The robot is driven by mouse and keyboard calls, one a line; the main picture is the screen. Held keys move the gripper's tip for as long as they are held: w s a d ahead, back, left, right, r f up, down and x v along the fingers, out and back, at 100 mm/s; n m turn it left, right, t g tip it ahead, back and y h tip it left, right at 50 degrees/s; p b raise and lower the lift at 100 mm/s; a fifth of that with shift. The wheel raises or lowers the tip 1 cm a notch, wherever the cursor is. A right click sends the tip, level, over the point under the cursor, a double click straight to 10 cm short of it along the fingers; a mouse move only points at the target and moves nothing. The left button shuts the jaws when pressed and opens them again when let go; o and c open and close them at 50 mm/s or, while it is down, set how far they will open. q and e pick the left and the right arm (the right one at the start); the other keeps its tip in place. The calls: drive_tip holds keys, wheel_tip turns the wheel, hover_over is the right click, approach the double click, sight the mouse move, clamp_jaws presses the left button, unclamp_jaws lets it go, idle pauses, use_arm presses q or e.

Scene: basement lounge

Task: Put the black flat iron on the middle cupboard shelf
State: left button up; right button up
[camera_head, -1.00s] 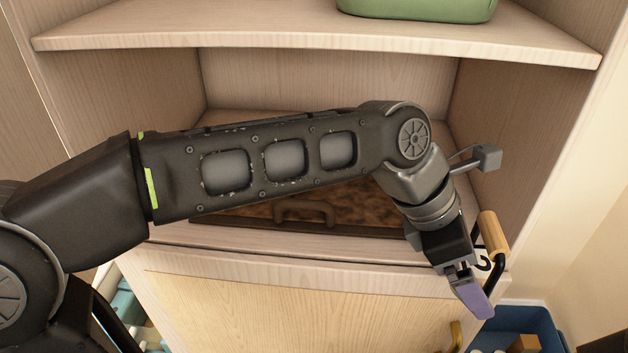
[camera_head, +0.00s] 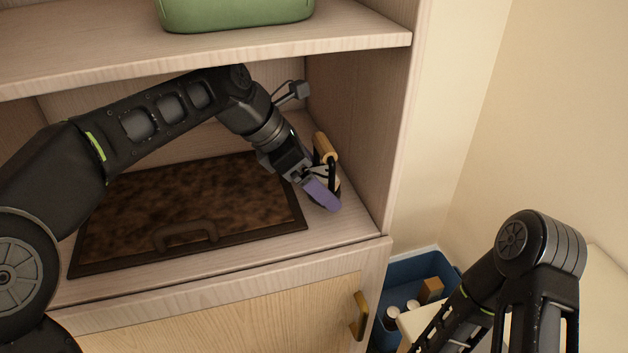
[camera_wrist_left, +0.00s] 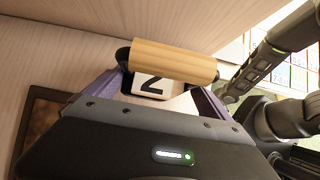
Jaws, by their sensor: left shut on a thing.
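My left gripper (camera_head: 322,193) is inside the cupboard, at the right end of the middle shelf (camera_head: 345,225). Its purple fingers are shut on the black flat iron (camera_head: 333,172), which has a light wooden handle (camera_head: 325,147). The fingers hide much of the iron, and I cannot tell whether its base touches the shelf. In the left wrist view the wooden handle (camera_wrist_left: 175,61) lies across the space between the fingers, with a pale panel marked 2 (camera_wrist_left: 152,86) below it. My right arm shows at the lower right, but its gripper is out of the picture.
A brown mottled panel with a dark frame and handle (camera_head: 187,237) fills the shelf left of the iron. The cupboard's side wall (camera_head: 372,130) is close on the right. The upper shelf (camera_head: 230,55) holds a green container (camera_head: 235,12). A blue bin (camera_head: 385,305) stands below right.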

use_arm(q)
drive_tip(key=shift+w+a+r, duration=0.1)
drive_tip(key=shift+w+a, duration=0.1)
drive_tip(key=shift+w, duration=0.55)
drive_tip(key=shift+w, duration=0.1)
drive_tip(key=shift+w+a, duration=0.15)
drive_tip(key=shift+w, duration=0.15)
drive_tip(key=shift+f, duration=1.75)
drive_tip(key=o, duration=1.7)
drive_tip(key=shift+f, duration=0.15)
drive_tip(key=shift+o, duration=0.2)
